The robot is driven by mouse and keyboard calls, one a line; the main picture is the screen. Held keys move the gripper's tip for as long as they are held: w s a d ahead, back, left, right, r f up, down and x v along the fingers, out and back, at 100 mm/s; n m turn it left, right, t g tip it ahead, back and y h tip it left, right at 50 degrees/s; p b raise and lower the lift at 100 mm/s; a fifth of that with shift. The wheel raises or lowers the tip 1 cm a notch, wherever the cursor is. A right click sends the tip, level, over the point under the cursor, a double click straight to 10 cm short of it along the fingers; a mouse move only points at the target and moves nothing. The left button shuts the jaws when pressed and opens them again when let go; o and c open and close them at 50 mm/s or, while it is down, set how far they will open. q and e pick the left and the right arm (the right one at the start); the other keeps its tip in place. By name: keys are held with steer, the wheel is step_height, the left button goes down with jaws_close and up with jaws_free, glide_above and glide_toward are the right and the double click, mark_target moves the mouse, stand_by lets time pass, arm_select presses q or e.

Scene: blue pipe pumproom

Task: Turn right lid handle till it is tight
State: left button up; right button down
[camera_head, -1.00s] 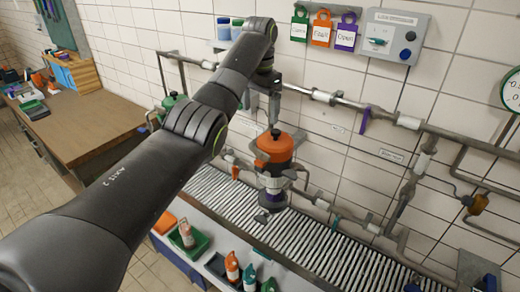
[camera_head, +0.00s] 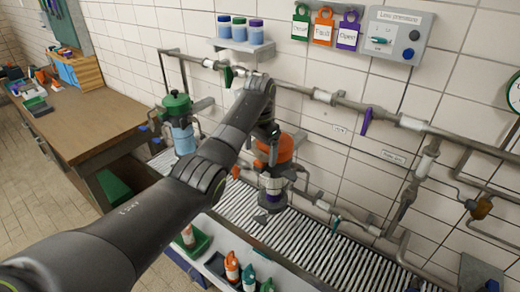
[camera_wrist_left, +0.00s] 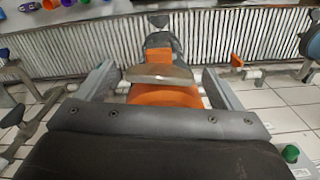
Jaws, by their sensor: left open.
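The right vessel has an orange lid (camera_head: 283,150) and stands over the slatted grating; my left gripper (camera_head: 266,132) covers the lid's top in the head view. In the left wrist view the lid (camera_wrist_left: 165,97) lies below a brownish-grey bar handle (camera_wrist_left: 160,74). My left gripper (camera_wrist_left: 158,86) is open, with one finger on each side of the handle. I see gaps between fingers and handle; contact is not visible. My right gripper is in neither view.
A second vessel with a green lid (camera_head: 177,103) stands to the left. Pipes (camera_head: 330,98) with valves run along the tiled wall behind. Coloured tags (camera_head: 323,28) and a control box (camera_head: 397,35) hang above. Bottles (camera_head: 232,267) stand in trays in front.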

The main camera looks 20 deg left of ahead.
arm_select(q)
steer(key=shift+s+r, duration=0.1)
steer(key=c, duration=1)
steer(key=shift+a+m, duration=0.1)
steer(key=shift+m, duration=1.5)
steer(key=o, duration=1)
